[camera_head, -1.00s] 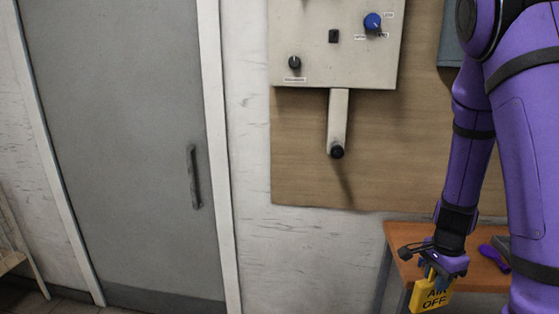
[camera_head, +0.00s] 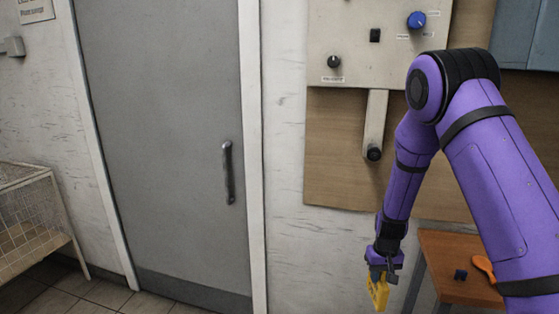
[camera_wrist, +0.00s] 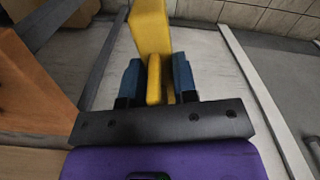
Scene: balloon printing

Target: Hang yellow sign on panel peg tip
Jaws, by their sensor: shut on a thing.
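The yellow sign (camera_head: 378,291) hangs below my gripper (camera_head: 382,270) in the head view, left of the wooden table. My gripper is shut on it. In the wrist view the sign (camera_wrist: 150,30) sticks out beyond the two blue fingers (camera_wrist: 156,82), which close on its narrow part. The sign's lettering is not readable now. The panel (camera_head: 350,55) is a pale control box on a wooden board. A pale arm reaches down from it and ends in a dark round peg tip (camera_head: 374,153). The tip is bare and lies above my gripper, clear of the sign.
A wooden table (camera_head: 445,252) at the lower right holds an orange item (camera_head: 484,268) and a small dark blue item (camera_head: 460,274). A grey door (camera_head: 165,130) with a handle is left of the panel. A wire basket (camera_head: 30,215) stands far left. Floor before the door looks clear.

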